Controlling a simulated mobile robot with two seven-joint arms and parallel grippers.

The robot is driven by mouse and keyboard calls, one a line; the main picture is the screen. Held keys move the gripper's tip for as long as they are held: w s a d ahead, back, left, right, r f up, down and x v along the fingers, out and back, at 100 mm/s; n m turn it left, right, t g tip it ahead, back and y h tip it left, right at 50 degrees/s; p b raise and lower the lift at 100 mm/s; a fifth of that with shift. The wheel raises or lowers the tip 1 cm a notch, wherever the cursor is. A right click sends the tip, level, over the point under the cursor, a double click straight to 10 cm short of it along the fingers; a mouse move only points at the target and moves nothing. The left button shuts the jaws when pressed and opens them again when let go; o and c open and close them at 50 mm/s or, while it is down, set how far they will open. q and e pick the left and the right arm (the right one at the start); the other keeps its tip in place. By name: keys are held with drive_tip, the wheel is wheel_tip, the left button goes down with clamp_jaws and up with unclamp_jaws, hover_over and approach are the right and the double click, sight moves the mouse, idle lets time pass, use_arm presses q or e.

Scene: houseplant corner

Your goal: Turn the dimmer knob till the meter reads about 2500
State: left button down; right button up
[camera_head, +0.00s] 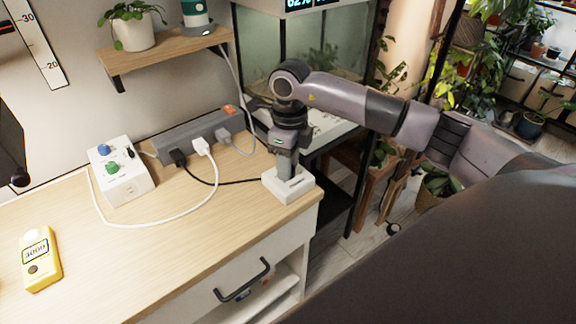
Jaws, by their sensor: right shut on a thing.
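My right gripper (288,168) points down onto a small white dimmer box (296,191) at the front right corner of the wooden cabinet top. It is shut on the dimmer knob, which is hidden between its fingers. The yellow meter (41,268) lies at the left of the cabinet top. My left gripper is not in view.
A white box with blue and green knobs (121,171) and a grey power strip (201,134) with plugs stand behind. A white cable (150,225) loops over the cabinet top (135,265). A glass tank (330,60) stands behind the arm.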

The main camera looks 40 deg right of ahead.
drive_tip(key=shift+n+b, duration=0.65)
drive_tip(key=shift+n, duration=1.15)
drive_tip(key=shift+r, duration=0.1)
drive_tip(key=o, duration=1.1)
drive_tip(key=shift+c, duration=0.2)
wheel_tip(320, 180, up, 7)
drive_tip(key=shift+w+r, duration=0.1)
drive_tip(key=shift+w, duration=0.05)
